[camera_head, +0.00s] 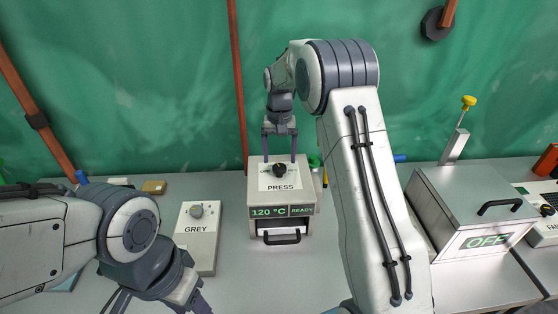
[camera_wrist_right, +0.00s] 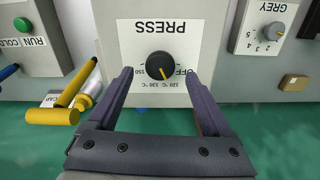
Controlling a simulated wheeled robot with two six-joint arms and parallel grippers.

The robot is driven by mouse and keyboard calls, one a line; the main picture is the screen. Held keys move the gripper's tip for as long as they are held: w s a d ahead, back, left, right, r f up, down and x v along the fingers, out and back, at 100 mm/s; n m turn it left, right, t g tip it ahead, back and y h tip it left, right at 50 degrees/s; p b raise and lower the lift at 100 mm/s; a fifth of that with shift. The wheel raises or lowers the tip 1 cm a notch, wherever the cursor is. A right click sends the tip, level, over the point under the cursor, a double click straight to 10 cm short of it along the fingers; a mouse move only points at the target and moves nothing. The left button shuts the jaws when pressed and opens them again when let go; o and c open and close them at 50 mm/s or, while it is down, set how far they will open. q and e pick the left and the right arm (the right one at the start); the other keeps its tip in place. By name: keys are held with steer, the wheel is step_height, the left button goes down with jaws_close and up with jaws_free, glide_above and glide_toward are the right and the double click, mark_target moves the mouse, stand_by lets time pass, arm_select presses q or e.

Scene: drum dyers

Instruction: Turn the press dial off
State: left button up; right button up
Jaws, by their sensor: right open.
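The press (camera_head: 256,221) is a pale box with a dark front handle and a green display reading 120 °C READY. Its black dial (camera_head: 279,170) is on the top panel. In the right wrist view the dial (camera_wrist_right: 160,66) appears upside down, its yellow pointer aimed down and slightly right towards the 120 °C marks, with OFF to its right. My right gripper (camera_head: 279,158) is over the panel, open, one finger on each side of the dial. In the wrist view, gaps show between the dial and both fingers (camera_wrist_right: 160,73). My left gripper (camera_head: 190,297) is low at left, partly cut off.
The GREY box (camera_head: 198,235) with its own knob stands left of the press. A metal box (camera_head: 470,200) showing OFF stands at right, beyond my right arm. The wrist view shows a RUN/COLD panel (camera_wrist_right: 25,50) and yellow-handled parts (camera_wrist_right: 65,105) beside the press.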

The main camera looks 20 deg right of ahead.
mark_target(279, 166)
steer(key=shift+f+p, duration=0.3)
steer(key=shift+f, duration=1.4)
jaws_close()
steer(key=shift+n, duration=0.3)
steer(key=n, duration=0.4)
steer(key=shift+r+n, duration=0.1)
steer(key=shift+n, duration=0.2)
steer(key=n, duration=0.4)
steer(key=shift+w+n+p, duration=0.1)
steer(key=shift+n+p, duration=0.2)
